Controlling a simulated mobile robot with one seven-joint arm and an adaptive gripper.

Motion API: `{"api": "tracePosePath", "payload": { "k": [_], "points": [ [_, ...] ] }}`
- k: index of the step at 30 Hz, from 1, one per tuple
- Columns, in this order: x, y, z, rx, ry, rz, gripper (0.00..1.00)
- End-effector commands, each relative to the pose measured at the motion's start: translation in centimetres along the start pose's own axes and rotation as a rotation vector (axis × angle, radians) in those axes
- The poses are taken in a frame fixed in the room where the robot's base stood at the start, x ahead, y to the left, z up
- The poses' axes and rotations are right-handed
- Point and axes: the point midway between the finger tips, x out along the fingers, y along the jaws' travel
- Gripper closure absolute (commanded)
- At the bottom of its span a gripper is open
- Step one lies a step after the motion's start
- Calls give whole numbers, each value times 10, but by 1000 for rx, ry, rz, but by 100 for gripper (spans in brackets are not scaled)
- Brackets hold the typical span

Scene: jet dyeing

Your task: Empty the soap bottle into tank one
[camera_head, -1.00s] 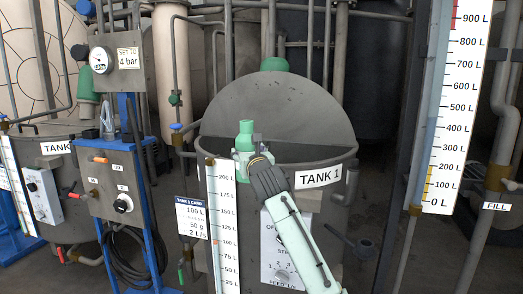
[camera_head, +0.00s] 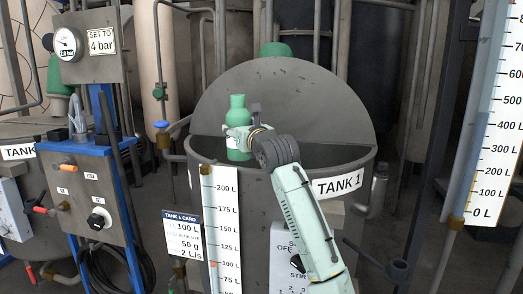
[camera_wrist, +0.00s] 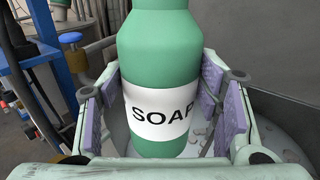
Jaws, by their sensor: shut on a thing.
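The soap bottle (camera_head: 238,112) is green with a white band; its SOAP label shows in the wrist view (camera_wrist: 160,112). It is upright at the front left of tank one's opening, near the rim, in the head view. My gripper (camera_head: 240,134) is shut on it, with a purple pad on each side of the bottle in the wrist view (camera_wrist: 165,105). Tank one (camera_head: 230,165) is a grey round tank with a TANK 1 label, and its lid (camera_head: 290,95) stands raised behind the dark opening. The inside of the tank is mostly hidden.
A level scale (camera_head: 222,225) runs down the tank's front, beside a TANK 1 CARD (camera_head: 182,235). A control panel (camera_head: 88,190) on a blue frame with a gauge (camera_head: 67,42) stands at the left. A tall litre scale (camera_head: 490,150) and pipes stand at the right.

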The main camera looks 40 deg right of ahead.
Motion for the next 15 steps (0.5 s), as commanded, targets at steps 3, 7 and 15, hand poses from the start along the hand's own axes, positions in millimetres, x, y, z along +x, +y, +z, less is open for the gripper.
{"api": "tracePosePath", "payload": {
  "k": [3,7,15],
  "points": [
    [-1,0,-20,0,-2,0,84],
    [-1,0,-25,0,-3,1,84],
    [0,0,-25,1,-3,2,84]
  ]
}}
